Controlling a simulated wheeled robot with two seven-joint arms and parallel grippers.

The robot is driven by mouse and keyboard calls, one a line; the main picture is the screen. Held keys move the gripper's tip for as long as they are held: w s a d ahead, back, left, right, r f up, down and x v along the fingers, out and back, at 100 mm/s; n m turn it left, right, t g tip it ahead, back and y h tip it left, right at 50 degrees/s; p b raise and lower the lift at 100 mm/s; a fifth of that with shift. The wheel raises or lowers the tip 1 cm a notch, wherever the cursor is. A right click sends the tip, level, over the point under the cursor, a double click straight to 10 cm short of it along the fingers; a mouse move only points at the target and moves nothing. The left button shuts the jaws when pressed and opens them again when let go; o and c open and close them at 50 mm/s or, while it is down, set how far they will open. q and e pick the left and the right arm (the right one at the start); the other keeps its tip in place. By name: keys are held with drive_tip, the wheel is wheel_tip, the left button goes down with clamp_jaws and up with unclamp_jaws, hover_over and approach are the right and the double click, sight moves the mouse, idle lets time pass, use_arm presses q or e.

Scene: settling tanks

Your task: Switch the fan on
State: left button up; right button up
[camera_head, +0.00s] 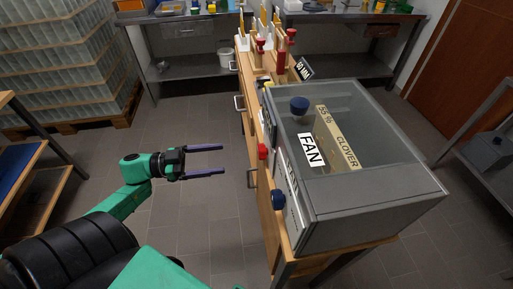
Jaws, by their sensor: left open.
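A grey box with a clear top (375,185) stands on a wooden cabinet. A white label reading FAN (311,150) shows at its left side. A red knob or button (262,152) sits at the box's left front, near that label. A dark blue knob (278,200) sits lower on the same front. Another dark blue knob (299,105) shows at the box's top. I cannot tell from this view whether the fan is on. My left gripper (222,159) is open and empty, left of the box, its purple fingers pointing at the front and apart from it. My right gripper is not in view.
The wooden cabinet (243,78) has metal handles and carries red-topped items further back. A metal bench (185,73) stands behind, with a white bucket (225,57) on its lower shelf. A stacked pallet (65,65) stands back left. The floor around my gripper is clear.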

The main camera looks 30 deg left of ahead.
sight(262, 151)
use_arm(q)
drive_tip(key=p+x, duration=0.1)
drive_tip(key=x, duration=1)
drive_tip(key=shift+w+d, duration=0.15)
drive_tip(key=shift+w, duration=0.1)
drive_tip(key=shift+f, duration=0.1)
clamp_jaws()
